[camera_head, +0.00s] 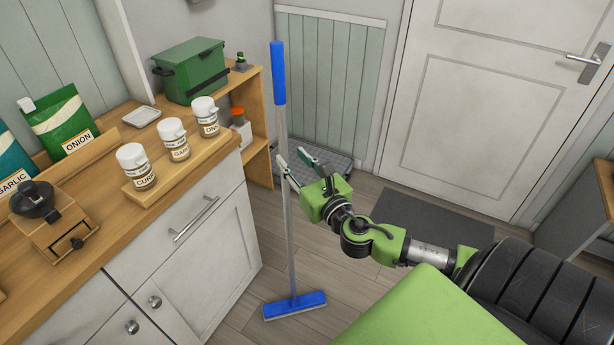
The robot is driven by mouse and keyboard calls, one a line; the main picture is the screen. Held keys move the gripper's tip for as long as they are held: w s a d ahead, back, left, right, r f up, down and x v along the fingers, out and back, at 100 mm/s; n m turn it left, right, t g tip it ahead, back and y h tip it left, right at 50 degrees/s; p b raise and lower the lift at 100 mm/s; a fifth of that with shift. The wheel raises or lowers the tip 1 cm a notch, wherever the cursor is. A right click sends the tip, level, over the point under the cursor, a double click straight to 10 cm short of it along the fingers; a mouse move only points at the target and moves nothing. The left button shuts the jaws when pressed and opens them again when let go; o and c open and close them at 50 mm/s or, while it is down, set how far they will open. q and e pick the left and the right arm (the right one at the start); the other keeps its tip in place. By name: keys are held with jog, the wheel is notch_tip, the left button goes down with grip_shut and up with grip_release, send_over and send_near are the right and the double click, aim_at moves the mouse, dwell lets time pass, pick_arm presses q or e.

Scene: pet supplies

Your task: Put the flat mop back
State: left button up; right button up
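The flat mop stands upright beside the right end of the counter, with a blue grip (278,72), a grey pole (289,235) and a blue flat head (295,305) at or just above the wooden floor. My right gripper (294,152) reaches in from the right at the upper part of the pole. Its two fingers look spread apart, and the left finger overlaps the pole in the picture. I cannot tell whether it touches the pole. My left gripper is not in view.
The wooden counter (112,178) on the left holds shaker jars (173,140), a coffee grinder (53,215) and a green box (190,70). A dark mat (432,222) lies before the white door (480,110). A grey tray (335,172) lies behind my gripper.

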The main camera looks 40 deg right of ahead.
jog(key=s+a+b, duration=0.1)
jog(key=s, duration=0.6)
jog(key=shift+r, duration=0.1)
